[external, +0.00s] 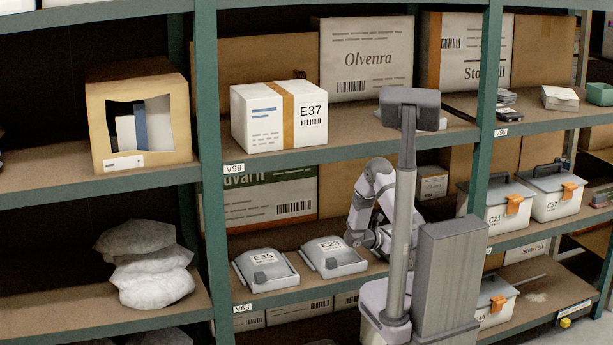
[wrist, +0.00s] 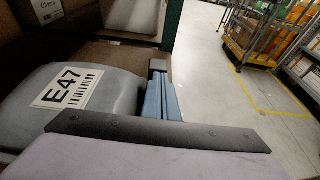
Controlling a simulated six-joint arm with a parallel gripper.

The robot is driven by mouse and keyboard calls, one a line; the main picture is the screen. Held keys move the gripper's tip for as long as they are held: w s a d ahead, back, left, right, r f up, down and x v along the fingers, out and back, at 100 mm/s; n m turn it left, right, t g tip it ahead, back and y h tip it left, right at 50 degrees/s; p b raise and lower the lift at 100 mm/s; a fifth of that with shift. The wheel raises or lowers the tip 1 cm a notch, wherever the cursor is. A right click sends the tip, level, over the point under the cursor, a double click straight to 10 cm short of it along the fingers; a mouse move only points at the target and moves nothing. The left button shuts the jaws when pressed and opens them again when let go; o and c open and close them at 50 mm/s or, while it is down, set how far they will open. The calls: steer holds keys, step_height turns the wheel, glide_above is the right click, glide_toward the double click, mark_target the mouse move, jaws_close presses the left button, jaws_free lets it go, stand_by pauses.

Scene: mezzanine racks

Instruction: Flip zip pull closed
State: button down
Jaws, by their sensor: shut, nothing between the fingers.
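In the wrist view a grey soft-edged case labelled E47 (wrist: 118,92) lies at the left, its label facing up. My gripper (wrist: 160,72) shows beside the case's right side as narrow blue-grey fingers with a dark tip; they are together and empty. I cannot tell whether they touch the case. No zip pull on E47 can be made out. In the external view two similar grey cases, E35 (external: 267,270) and E23 (external: 333,256), lie on the middle shelf, each with a small dark tab at its front. My gripper and case E47 are hidden there behind my column.
Brown shelf boards and green uprights (external: 209,150) frame the bay. White lidded bins with orange latches (external: 486,205) stand at the right, white bags (external: 150,265) at the left. In the wrist view the aisle floor (wrist: 215,95) is clear, with a yellow trolley (wrist: 258,40) beyond.

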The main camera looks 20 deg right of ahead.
steer(key=p+v, duration=0.4)
steer(key=v, duration=0.4)
steer(key=shift+a+r, duration=0.25)
steer(key=shift+a, duration=0.65)
steer(key=s+a+m+g+y, duration=0.3)
steer(key=s+a+m+y, duration=0.1)
steer(key=s+m+y, duration=0.75)
steer(key=a+r+m+t+y+p, duration=0.3)
steer(key=r+m+p, duration=0.3)
steer(key=r+p, duration=0.8)
steer(key=shift+w+a+r+p, duration=0.25)
steer(key=shift+a+r, duration=0.3)
steer(key=shift+r, duration=0.3)
